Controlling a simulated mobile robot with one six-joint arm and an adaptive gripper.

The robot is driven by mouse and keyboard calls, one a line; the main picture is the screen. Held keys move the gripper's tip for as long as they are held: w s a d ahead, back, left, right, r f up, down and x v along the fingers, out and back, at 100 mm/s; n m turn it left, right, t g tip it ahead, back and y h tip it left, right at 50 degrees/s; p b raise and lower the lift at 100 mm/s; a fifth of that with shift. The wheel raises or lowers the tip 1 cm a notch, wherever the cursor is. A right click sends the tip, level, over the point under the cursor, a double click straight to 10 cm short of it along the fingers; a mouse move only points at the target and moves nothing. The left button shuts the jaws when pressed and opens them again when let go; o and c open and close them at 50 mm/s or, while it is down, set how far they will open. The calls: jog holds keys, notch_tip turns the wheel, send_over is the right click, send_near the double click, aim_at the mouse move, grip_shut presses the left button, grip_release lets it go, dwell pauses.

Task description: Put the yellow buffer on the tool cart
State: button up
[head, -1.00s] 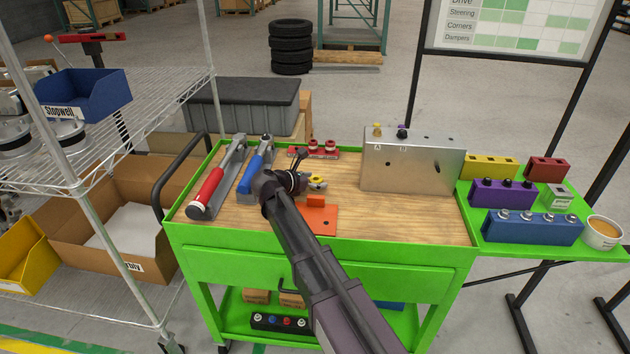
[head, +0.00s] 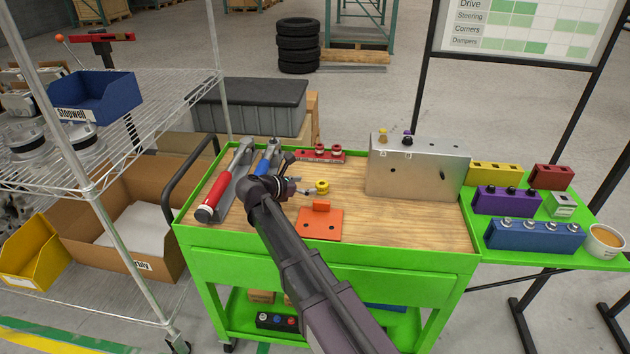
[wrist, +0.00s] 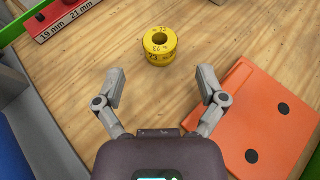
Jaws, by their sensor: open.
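The yellow buffer (head: 322,187), a short ring with a central hole and dark "23" marks, rests flat on the wooden top of the green tool cart (head: 425,226). In the wrist view the buffer (wrist: 160,46) is beyond my fingertips, centred between their lines and not touched. My gripper (wrist: 162,85) is open and empty, low over the wood; in the head view my gripper (head: 304,190) is just left of the buffer, partly hidden by my wrist. A small yellow-topped piece (head: 383,135) also stands on the metal box.
An orange plate (head: 320,224) lies right beside my gripper. A red block with sockets (head: 320,154) is behind the buffer. Red- and blue-handled tools lie at the left. The metal box (head: 415,170) stands at the right. Bare wood lies between the buffer and the box.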

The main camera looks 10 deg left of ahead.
jog(key=shift+p+v, duration=0.75)
jog(key=shift+v, duration=1.8)
jog(key=shift+d, duration=0.1)
